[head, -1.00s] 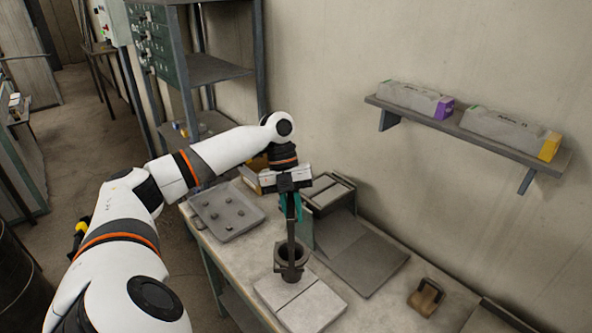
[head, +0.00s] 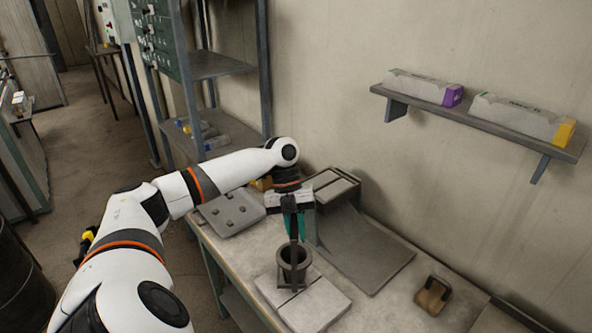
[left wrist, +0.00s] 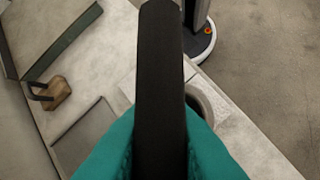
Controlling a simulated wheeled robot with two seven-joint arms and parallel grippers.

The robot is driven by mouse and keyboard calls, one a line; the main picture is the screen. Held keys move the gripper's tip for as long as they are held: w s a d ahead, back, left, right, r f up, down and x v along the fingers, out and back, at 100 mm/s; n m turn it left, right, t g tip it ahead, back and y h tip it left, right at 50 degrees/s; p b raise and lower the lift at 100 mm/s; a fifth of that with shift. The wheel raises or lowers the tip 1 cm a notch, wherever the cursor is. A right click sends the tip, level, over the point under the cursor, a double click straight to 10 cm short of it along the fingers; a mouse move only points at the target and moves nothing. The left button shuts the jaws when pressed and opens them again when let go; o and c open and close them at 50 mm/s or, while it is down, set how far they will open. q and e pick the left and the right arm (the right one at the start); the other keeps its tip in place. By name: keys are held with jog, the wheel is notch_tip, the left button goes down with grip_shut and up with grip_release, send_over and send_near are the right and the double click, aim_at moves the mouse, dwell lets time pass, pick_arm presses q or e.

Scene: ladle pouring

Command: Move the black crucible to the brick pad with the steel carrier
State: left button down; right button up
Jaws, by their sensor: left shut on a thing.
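My left gripper (head: 294,224), with teal fingers, is shut on the upright dark handle of the steel carrier (head: 294,252). The carrier handle (left wrist: 160,85) fills the middle of the left wrist view. The dark, round, open-topped black crucible (head: 302,270) is upright at the carrier's lower end, over the left part of the pale brick pad (head: 322,303). I cannot tell whether its base touches the pad. In the left wrist view the crucible's rim (left wrist: 212,103) is partly hidden by the handle and a finger. My right gripper is out of view.
A grey tray (head: 232,226) with several small lumps lies left of my gripper. A dark flat plate (head: 365,255) and a boxy holder (head: 333,184) are behind. A wooden block with a dark handle (head: 433,296) is at right. A wall shelf (head: 480,125) holds two packages.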

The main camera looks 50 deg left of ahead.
pick_arm(q)
jog(key=s+a+r+p, duration=0.2)
jog(key=s+a+p, duration=0.6)
jog(key=s+p, duration=0.1)
jog(key=shift+s+a+r+p, duration=0.15)
jog(key=shift+a+r+p, duration=0.05)
jog(key=shift+r+p, duration=0.2)
dwell(1.1)
jog(key=shift+f, duration=0.1)
